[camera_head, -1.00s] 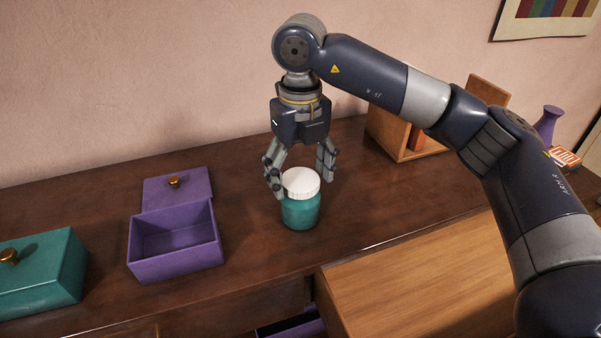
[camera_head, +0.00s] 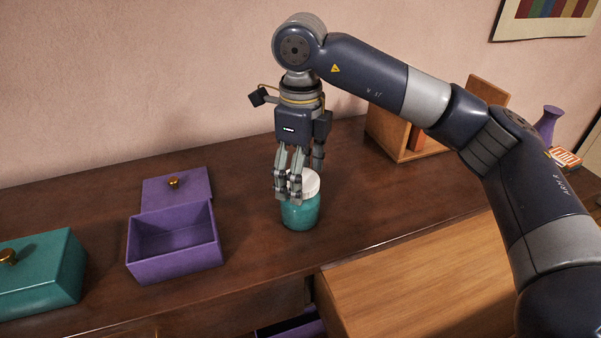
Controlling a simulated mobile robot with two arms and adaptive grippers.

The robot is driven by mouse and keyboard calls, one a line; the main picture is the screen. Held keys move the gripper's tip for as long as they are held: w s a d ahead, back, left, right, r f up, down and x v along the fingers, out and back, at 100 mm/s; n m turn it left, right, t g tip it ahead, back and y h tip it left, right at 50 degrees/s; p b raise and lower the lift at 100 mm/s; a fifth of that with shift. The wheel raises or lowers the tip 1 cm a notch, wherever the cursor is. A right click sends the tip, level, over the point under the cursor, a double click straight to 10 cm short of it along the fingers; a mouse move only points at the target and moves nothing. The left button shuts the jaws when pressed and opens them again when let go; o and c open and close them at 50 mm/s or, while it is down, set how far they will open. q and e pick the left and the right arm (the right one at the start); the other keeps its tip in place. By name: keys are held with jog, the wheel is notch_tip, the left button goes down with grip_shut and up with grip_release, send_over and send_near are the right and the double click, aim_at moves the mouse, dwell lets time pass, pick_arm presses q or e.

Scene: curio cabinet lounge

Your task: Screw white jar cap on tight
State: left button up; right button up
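A teal jar (camera_head: 301,217) stands upright on the dark wooden cabinet top, with the white cap (camera_head: 312,184) sitting level on its mouth. My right gripper (camera_head: 303,181) points straight down over the jar, with its fingers on opposite sides of the cap. The near fingers cover the cap's front left part; the far finger shows behind its right side. I cannot tell whether the fingers press on the cap or stand slightly clear. The thread is hidden. My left gripper is not in view.
An open purple box (camera_head: 176,262) with its gold-knobbed lid (camera_head: 180,187) behind it stands left of the jar. A teal lidded box (camera_head: 45,285) is at far left. A wooden case (camera_head: 401,143) and a purple vase (camera_head: 549,119) stand right. A lighter wooden surface (camera_head: 430,285) lies at front right.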

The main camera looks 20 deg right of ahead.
jog(key=n, duration=0.2)
jog(key=shift+n, duration=1.9)
jog(key=shift+a, duration=0.1)
